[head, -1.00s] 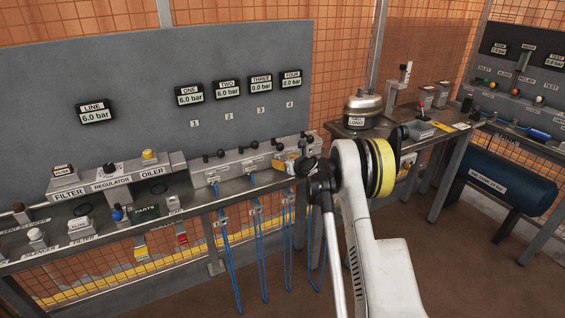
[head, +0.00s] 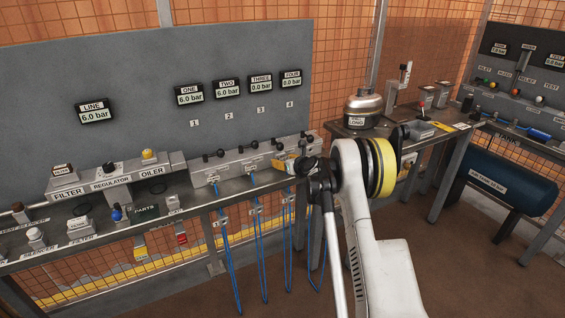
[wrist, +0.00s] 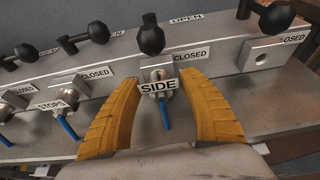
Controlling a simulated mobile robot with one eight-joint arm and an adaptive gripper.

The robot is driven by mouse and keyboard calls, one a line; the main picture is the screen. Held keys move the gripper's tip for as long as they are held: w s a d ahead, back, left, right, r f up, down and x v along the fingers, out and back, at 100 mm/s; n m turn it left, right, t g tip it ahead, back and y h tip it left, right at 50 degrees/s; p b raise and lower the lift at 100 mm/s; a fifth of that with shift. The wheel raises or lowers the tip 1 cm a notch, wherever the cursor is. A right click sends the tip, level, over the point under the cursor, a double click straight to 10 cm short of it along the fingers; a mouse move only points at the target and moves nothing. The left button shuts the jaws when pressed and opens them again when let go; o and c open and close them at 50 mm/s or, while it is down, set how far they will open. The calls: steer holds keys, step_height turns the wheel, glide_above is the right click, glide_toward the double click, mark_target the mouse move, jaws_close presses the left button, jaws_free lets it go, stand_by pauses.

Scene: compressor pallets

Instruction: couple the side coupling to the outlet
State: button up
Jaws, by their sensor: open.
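The side coupling (wrist: 158,88), marked SIDE, shows in the wrist view with a short blue hose hanging from it. It sits at the front of an outlet block (wrist: 166,72) marked CLOSED, below a black-knobbed valve lever (wrist: 151,38). My gripper (wrist: 158,80) is open, with one yellow finger on each side of the coupling and visible gaps between. Its tag hides part of the joint, so I cannot tell how fully it is seated. In the head view my gripper (head: 286,165) is at the right part of the outlet row and hides the coupling.
Couplings with blue hoses sit at the outlets to the left, one marked STOP (wrist: 55,104). The outlet block at right (wrist: 262,58) shows a bare hole. Displays ONE (head: 189,95) and TWO read 6.0 bar; THREE (head: 261,85) and FOUR read 0.0. A metal tank (head: 363,107) stands at right.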

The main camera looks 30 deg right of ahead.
jaws_close()
steer(key=shift+s, duration=0.15)
steer(key=shift+s+d+b, duration=0.1)
steer(key=shift+s+b, duration=0.2)
steer(key=shift+s, duration=2.55)
